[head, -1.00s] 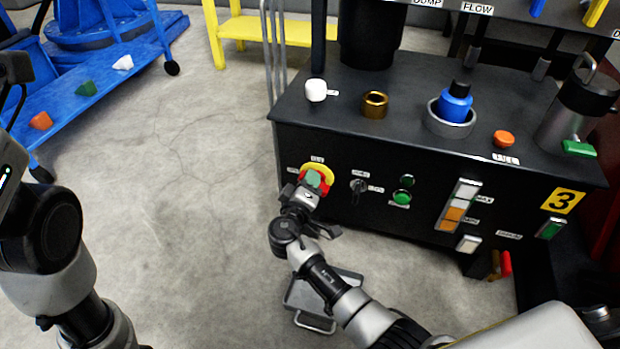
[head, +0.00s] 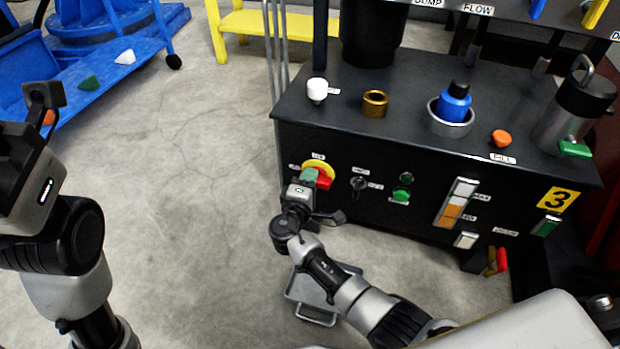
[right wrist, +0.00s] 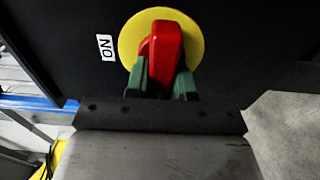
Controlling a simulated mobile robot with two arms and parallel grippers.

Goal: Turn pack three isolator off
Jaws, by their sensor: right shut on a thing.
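The pack three isolator is a red handle (head: 325,182) on a round yellow plate (head: 320,164), at the left of the black cabinet's front. My right gripper (head: 309,177), with green fingertips, is at the handle. In the right wrist view the green fingers sit on either side of the red handle (right wrist: 166,50) and are shut on it, in front of the yellow plate (right wrist: 128,42). An ON label (right wrist: 105,47) stands left of the plate there, its text turned sideways. My left gripper (head: 35,125) is at the left edge, away from the cabinet; its opening is unclear.
A white knob (head: 317,88), brass ring (head: 375,103) and blue-capped part (head: 454,103) stand on top.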

